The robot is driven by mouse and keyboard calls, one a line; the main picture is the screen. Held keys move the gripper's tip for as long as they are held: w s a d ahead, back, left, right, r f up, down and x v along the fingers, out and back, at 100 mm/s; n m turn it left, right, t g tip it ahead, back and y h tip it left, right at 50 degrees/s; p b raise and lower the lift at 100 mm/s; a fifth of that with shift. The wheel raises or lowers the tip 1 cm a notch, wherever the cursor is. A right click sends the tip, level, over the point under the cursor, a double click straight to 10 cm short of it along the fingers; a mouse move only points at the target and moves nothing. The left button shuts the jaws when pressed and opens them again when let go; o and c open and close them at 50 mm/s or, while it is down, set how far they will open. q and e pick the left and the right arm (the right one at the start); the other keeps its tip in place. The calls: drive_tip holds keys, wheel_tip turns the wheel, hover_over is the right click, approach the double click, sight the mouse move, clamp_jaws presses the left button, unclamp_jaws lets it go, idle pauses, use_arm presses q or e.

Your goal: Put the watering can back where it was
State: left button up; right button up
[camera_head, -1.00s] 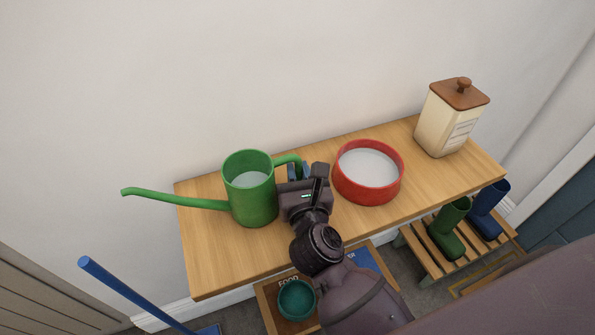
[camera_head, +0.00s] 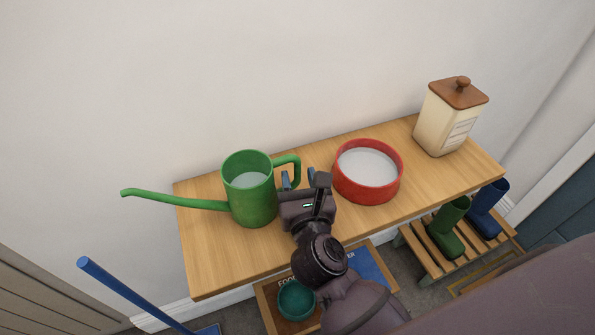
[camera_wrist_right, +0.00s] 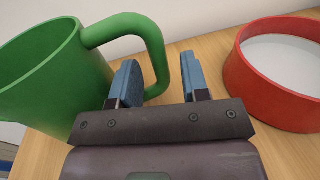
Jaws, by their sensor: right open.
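The green watering can (camera_head: 252,203) stands upright on the left part of the wooden bench top, its long spout pointing left past the bench's left end and its handle to the right. Something pale shows inside it. My right gripper (camera_head: 298,180) is just right of the can, near the handle. In the right wrist view, the can (camera_wrist_right: 60,85) is at the left, and the open blue fingers of my right gripper (camera_wrist_right: 161,85) are beside the handle. The left finger overlaps the handle in the picture; nothing is gripped. My left gripper is not in view.
A red bowl (camera_head: 352,190) with pale contents stands close right of my gripper. A cream canister (camera_head: 440,128) with a brown lid stands at the right end of the bench (camera_head: 220,270). Below are boots on a rack, a teal bowl (camera_head: 296,301) and a blue pole (camera_head: 120,287).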

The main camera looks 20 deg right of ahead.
drive_tip(key=s, duration=0.3)
drive_tip(key=s+a, duration=0.1)
drive_tip(key=s, duration=0.1)
drive_tip(key=s+b, duration=0.1)
drive_tip(key=s, duration=0.2)
drive_tip(key=shift+s+a, duration=0.25)
drive_tip(key=shift+s, duration=0.1)
drive_tip(key=shift+s+a, duration=0.1)
drive_tip(key=shift+s, duration=0.5)
drive_tip(key=shift+s, duration=0.1)
